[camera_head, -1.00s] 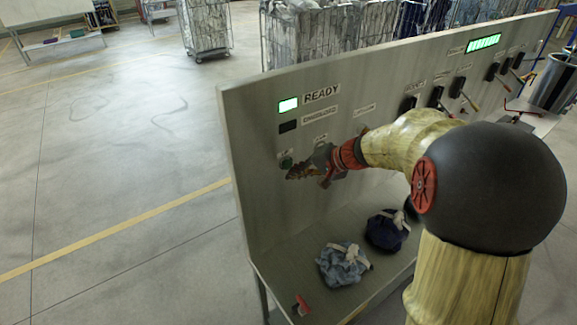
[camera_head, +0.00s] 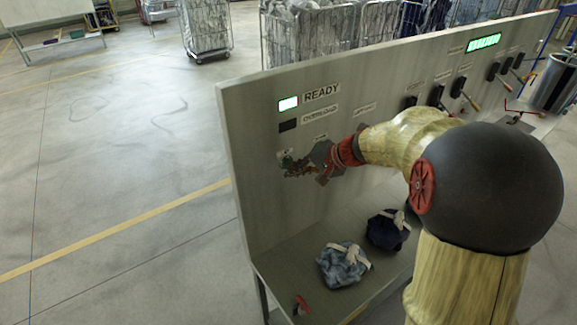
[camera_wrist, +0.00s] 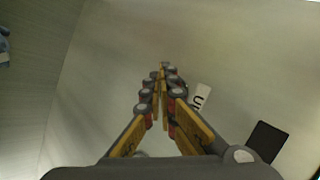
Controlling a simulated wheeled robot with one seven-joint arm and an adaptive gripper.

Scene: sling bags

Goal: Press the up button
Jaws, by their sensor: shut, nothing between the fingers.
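The up button (camera_head: 286,161) is a small round button on the upright metal panel (camera_head: 248,190), low at its left side, under a small white label. My gripper (camera_head: 289,168) is shut and empty, with its fingertips at the button and partly over it. I cannot tell whether they touch it. In the wrist view the closed fingers (camera_wrist: 162,72) point at the panel face, just left of the white "UP" label (camera_wrist: 201,97). The button itself is hidden behind the fingers there.
A lit green READY lamp (camera_head: 288,104) and a dark lamp (camera_head: 287,125) sit above. Levers (camera_head: 437,95) line the panel's right. A light blue bag (camera_head: 342,265) and a dark blue bag (camera_head: 387,230) lie on the shelf below. The floor at left is clear.

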